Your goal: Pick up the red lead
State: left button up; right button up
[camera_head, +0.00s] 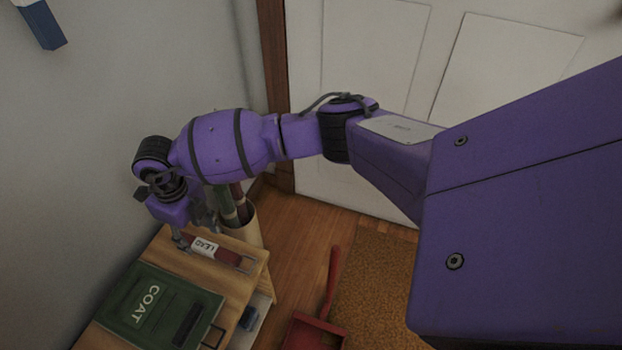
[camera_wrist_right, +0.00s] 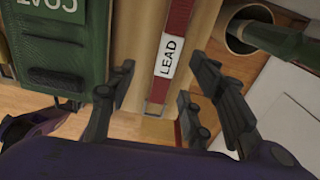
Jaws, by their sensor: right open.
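The red lead (camera_head: 223,253) is a dark red strap with a white label reading LEAD and a metal buckle at one end. It lies on the wooden cabinet top (camera_head: 160,260) in the head view. My right gripper (camera_head: 195,232) hangs just above the far end of the lead. In the right wrist view the lead (camera_wrist_right: 173,45) runs between the open fingers of my right gripper (camera_wrist_right: 160,85), and nothing is held. Whether the fingertips touch the cabinet top cannot be told. My left gripper is not in view.
A green COAT item (camera_head: 158,312) lies beside the lead on the cabinet. A cylindrical holder (camera_head: 246,232) with rolled items stands behind the cabinet, close to my right gripper. A red dustpan (camera_head: 314,332) and a brown mat (camera_head: 375,290) are on the floor. A white door (camera_head: 355,190) stands behind.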

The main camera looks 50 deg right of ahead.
aim_at(206, 246)
jog(key=shift+w+d+r, duration=0.15)
jog(key=shift+w+d, duration=0.3)
jog(key=shift+w, duration=0.1)
jog(key=shift+d+f, duration=0.1)
jog(key=shift+f, duration=0.1)
jog(key=shift+s+f+b, duration=0.2)
jog(key=shift+f+b, duration=0.15)
jog(key=shift+f, duration=0.9)
jog(key=f, duration=0.1)
jog(key=f+b, duration=0.1)
jog(key=f, duration=0.2)
jog(key=shift+s+f+b, duration=0.3)
jog(key=shift+s, duration=0.05)
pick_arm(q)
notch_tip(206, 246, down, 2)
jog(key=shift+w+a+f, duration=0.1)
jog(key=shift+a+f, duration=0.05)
pick_arm(e)
jog(key=shift+c, duration=0.5)
jog(key=shift+w+r, duration=0.1)
jog(key=shift+w, duration=0.05)
jog(key=c, duration=0.9)
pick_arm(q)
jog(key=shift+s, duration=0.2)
